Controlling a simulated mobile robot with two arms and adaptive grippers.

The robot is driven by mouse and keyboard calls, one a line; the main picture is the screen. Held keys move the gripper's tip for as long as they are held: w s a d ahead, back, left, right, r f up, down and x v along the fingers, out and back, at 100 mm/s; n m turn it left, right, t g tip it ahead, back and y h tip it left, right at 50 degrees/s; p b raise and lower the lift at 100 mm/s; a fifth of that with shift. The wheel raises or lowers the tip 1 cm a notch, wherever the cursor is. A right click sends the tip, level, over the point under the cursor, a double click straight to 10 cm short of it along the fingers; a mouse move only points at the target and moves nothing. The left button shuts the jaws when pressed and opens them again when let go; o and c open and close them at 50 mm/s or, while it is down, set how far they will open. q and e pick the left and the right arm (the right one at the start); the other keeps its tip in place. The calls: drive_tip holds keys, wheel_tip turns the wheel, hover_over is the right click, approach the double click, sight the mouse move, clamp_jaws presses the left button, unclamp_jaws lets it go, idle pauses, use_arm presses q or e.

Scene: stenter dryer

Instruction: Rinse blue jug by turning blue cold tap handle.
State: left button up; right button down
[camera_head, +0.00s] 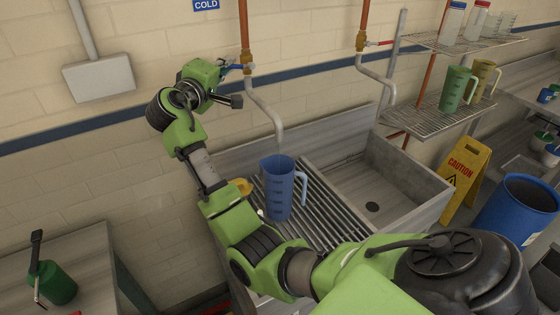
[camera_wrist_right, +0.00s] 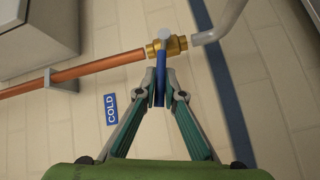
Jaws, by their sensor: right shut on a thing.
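The blue jug (camera_head: 278,190) stands upright on a slatted rack, under the end of the grey cold spout (camera_head: 270,112). No water shows at the spout. The blue cold tap handle (camera_head: 236,67) is on the brass valve of the copper pipe near the COLD sign. My right gripper (camera_head: 229,72) is at this handle. In the right wrist view its two fingers (camera_wrist_right: 165,98) are shut on the blue handle (camera_wrist_right: 159,84), next to the brass valve (camera_wrist_right: 167,46). The jug's inside is mostly hidden. My left gripper is not in view.
A deep grey sink (camera_head: 420,186) is right of the rack. A red-handled tap (camera_head: 378,43) is above it. Wire shelves (camera_head: 428,118) with jugs, a yellow caution sign (camera_head: 464,180) and a blue barrel (camera_head: 515,208) stand at the right. A grey box (camera_head: 98,78) is on the wall.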

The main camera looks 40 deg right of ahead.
drive_tip(key=shift+f, duration=0.2)
wheel_tip(320, 180, down, 2)
drive_tip(key=n+t+h+b, duration=0.1)
drive_tip(key=n+b, duration=0.1)
drive_tip(key=b, duration=0.2)
drive_tip(key=shift+h, duration=0.4)
drive_tip(key=shift+a, duration=0.1)
drive_tip(key=c, duration=2.1)
unclamp_jaws()
drive_tip(key=shift+c, duration=0.2)
